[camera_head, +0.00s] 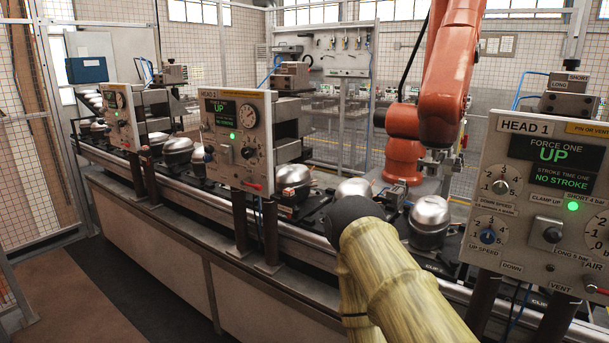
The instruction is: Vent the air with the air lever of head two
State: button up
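My arm in a yellowish sleeve reaches up from the bottom centre and bends at a dark joint. My gripper does not show in this view.
The head one panel (546,195) stands close at right, with its own red lever (596,290) by "AIR" and "VENT" labels. Another head panel (118,117) is at far left. Metal compressors (431,213) line the conveyor. An orange robot arm (446,75) stands behind. Open floor lies at lower left.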

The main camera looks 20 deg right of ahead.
aim_at(252, 185)
jog(key=z, duration=0.1)
jog(key=i, duration=0.3)
jog(key=z, duration=0.4)
jog(key=k, duration=0.9)
jog(key=z, duration=0.65)
jog(key=k, duration=0.45)
jog(key=u, duration=0.5)
jog(key=i, duration=0.55)
jog(key=u, duration=0.75)
jog(key=i, duration=1.35)
jog(key=z, duration=0.55)
